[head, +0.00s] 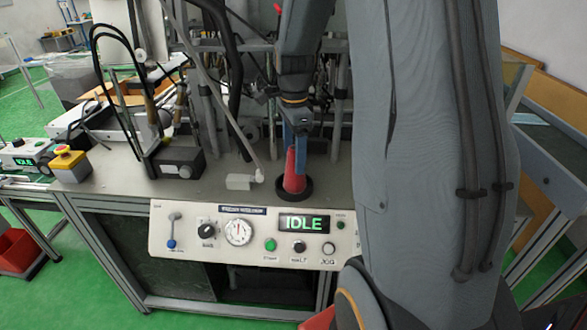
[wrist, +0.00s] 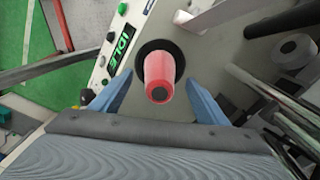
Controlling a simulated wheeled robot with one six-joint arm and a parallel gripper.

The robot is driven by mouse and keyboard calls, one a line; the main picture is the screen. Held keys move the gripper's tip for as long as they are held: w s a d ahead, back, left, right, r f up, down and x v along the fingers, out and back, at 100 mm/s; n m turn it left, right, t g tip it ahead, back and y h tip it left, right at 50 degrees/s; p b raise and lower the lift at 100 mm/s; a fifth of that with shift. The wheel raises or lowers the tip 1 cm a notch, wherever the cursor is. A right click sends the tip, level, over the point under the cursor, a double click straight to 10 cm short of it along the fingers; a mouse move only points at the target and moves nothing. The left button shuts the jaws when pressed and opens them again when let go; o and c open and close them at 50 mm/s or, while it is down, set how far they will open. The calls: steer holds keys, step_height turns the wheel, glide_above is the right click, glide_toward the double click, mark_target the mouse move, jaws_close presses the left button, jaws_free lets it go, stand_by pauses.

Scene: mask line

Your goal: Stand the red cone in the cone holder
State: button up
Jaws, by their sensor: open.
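The red cone (head: 292,172) stands upright in the black round cone holder (head: 294,192) on the machine table, behind the front panel. The wrist view shows the cone (wrist: 158,72) from above, with the dark ring of the holder (wrist: 173,50) around its base. My gripper (head: 296,150) points down over the cone. Its two blue fingers (wrist: 158,97) are open, one on each side of the cone's narrow top, with gaps between them and the cone. In the head view one blue finger partly covers the cone.
The control panel (head: 258,234) reads IDLE and has knobs, buttons and a gauge. Metal posts (head: 341,105) stand behind. A yellow and red stop button box (head: 69,164) stands at left.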

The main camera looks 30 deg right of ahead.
step_height(320, 180, up, 6)
steer(key=shift+r+b, duration=0.1)
steer(key=shift+b, duration=0.5)
steer(key=shift+s+a, duration=0.15)
steer(key=shift+a, duration=0.1)
steer(key=s+a+f+n, duration=0.4)
steer(key=s+a+n, duration=0.3)
steer(key=n, duration=0.3)
steer(key=s+a+f+n+t, duration=0.1)
steer(key=s+a+f+n, duration=0.4)
steer(key=n, duration=0.5)
steer(key=s+a, duration=0.2)
steer(key=s, duration=0.1)
steer(key=shift+a+f, duration=0.15)
steer(key=shift+a, duration=0.1)
steer(key=shift+w, duration=0.1)
